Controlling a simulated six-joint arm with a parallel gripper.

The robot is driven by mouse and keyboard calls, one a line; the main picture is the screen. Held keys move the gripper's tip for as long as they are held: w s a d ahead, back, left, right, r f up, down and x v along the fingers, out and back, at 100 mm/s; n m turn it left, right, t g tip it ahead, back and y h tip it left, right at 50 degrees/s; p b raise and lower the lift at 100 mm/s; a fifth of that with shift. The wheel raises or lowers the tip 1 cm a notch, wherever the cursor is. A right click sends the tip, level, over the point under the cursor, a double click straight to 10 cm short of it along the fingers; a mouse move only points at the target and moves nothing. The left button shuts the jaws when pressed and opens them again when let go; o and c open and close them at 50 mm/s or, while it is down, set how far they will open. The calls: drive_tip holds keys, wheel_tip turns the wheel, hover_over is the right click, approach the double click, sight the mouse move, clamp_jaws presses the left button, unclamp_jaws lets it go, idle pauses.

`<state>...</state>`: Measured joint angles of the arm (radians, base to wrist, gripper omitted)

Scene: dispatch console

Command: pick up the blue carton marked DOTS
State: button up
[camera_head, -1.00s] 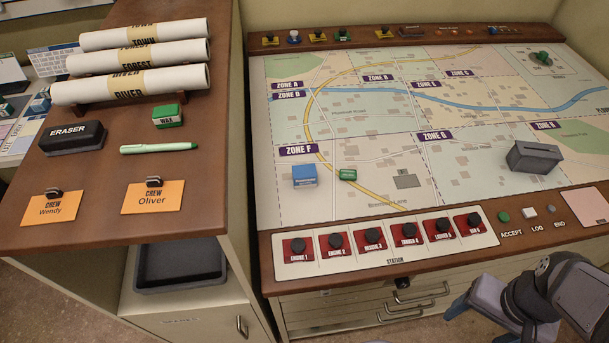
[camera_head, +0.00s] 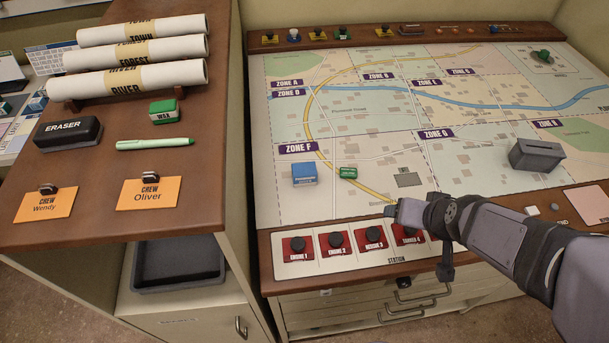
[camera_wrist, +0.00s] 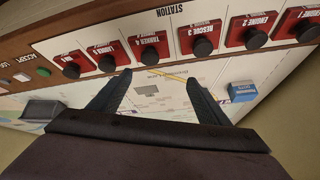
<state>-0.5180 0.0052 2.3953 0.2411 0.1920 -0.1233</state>
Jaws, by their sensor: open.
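A blue carton (camera_head: 304,174) with a white lower part stands on the map in zone F; its lettering is too small to read for sure. It also shows in the wrist view (camera_wrist: 242,92), to the right of my gripper (camera_wrist: 158,80). My gripper (camera_head: 393,210) is open, with nothing between its fingers. In the head view it is over the front edge of the map, to the right of the carton and nearer the front, apart from it.
A row of red station blocks with black knobs (camera_head: 335,242) lies along the front. A dark grey box (camera_head: 535,156) stands at the map's right. The map behind the carton is clear.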

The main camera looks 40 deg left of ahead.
drive_tip(key=a+n+t+y, duration=0.3)
drive_tip(key=a, duration=1.2)
drive_tip(key=n+t+y+b, duration=0.1)
drive_tip(key=y+b, duration=0.1)
drive_tip(key=y, duration=0.1)
approach(305, 173)
wheel_tip(305, 173, up, 3)
drive_tip(key=w+a, duration=0.2)
drive_tip(key=a, duration=0.1)
drive_tip(key=f, duration=0.4)
drive_tip(key=shift+w+d+p, duration=0.15)
drive_tip(key=shift+d+p, duration=0.1)
drive_tip(key=shift+p, duration=0.05)
drive_tip(key=shift+f+t, duration=0.3)
drive_tip(key=shift+f, duration=0.05)
drive_tip(key=shift+a, duration=0.1)
drive_tip(key=shift+p+x, duration=0.3)
drive_tip(key=shift+x, duration=0.75)
drive_tip(key=shift+w, duration=0.1)
